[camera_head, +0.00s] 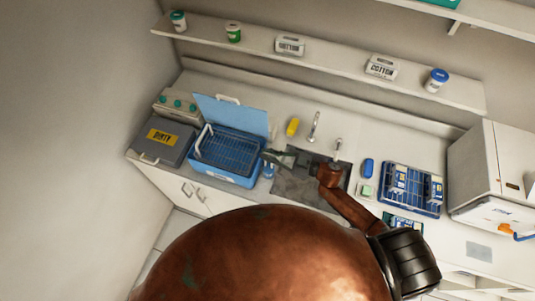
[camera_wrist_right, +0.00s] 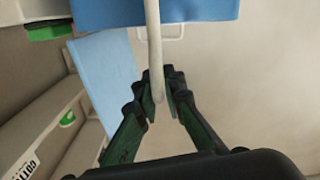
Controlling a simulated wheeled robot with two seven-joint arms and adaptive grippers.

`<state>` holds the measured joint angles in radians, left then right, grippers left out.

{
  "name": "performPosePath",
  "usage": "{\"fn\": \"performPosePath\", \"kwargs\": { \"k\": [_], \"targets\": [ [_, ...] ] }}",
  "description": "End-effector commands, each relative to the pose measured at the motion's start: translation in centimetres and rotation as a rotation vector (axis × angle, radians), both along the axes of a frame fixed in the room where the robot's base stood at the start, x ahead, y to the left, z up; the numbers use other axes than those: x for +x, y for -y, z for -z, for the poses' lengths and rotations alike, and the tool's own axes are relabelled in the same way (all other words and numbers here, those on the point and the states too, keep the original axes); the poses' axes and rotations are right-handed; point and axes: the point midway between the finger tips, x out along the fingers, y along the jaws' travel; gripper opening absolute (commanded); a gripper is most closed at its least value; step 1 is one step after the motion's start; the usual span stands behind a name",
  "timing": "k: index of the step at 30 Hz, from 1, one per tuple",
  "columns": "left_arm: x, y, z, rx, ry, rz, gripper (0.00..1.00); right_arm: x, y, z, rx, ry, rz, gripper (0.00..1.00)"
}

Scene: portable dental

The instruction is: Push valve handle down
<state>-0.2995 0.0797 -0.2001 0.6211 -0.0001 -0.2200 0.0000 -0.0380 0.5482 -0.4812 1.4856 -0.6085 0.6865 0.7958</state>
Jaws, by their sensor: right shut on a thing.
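My right gripper (camera_head: 272,158) reaches over the sink to the right side of the blue tub (camera_head: 228,177). In the right wrist view, my right gripper (camera_wrist_right: 160,98) is shut on a pale bar-like handle (camera_wrist_right: 153,42), which runs down between the fingertips. The tub's blue side shows behind it at the top of that view. I cannot tell from the frames whether this bar is the valve handle. Two taps (camera_head: 314,127) stand behind the sink. My left gripper is not in view.
A grey "DIRTY" box (camera_head: 163,141) stands left of the tub. A blue rack (camera_head: 410,193) with packets stands right of the sink (camera_head: 296,189). A wall shelf (camera_head: 330,65) holds cups and cotton boxes. My copper-coloured arm hides the front middle.

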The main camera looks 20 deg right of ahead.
Motion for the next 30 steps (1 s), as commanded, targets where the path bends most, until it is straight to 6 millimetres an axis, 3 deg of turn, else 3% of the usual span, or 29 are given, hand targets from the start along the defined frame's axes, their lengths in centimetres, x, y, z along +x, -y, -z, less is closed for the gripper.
{"fn": "performPosePath", "kwargs": {
  "k": [8,17,18,24,30],
  "targets": [
    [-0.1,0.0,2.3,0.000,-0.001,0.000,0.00,0.2,0.2,3.3,-0.003,0.000,0.005,0.00],
    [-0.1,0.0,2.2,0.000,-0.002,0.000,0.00,0.1,0.3,3.6,-0.007,-0.002,0.007,0.00],
    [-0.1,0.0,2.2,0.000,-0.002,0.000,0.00,0.1,0.3,3.6,-0.007,-0.003,0.008,0.11],
    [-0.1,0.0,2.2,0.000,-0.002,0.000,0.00,0.1,0.2,3.5,-0.005,-0.002,0.005,0.25],
    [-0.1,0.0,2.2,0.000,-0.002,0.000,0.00,0.1,0.1,3.4,-0.003,-0.001,0.004,0.25]
  ]
}}
